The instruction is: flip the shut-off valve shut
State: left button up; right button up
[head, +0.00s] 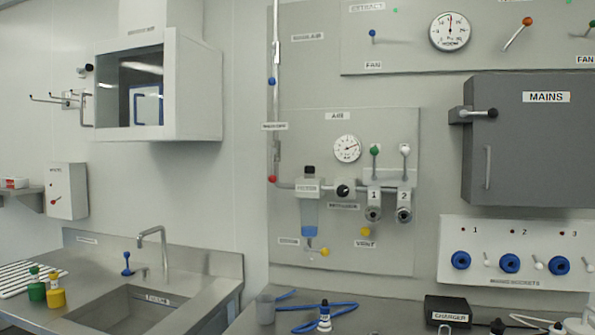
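No label that I can read says shut-off valve, so I cannot tell which handle it is. On the AIR panel (320,125), a vertical pipe (275,45) carries a blue knob (272,82) and, lower down, a red knob (272,178) near a small unreadable label (274,126). A green-tipped lever (375,151) and a white-tipped lever (405,151) stand upright above outlets 1 and 2. A yellow knob (324,252) sits below the filter bowl (310,218). Neither gripper is in view.
A grey MAINS box (530,145) juts out at the right, above a panel of blue sockets (510,263). A sink (130,310) with a tap (160,240) is at lower left. A blue hose (325,312), a cup (265,309), a bottle (324,318) and a charger (448,311) occupy the bench below.

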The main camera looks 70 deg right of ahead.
aim_at(273, 178)
jog(key=z, duration=2)
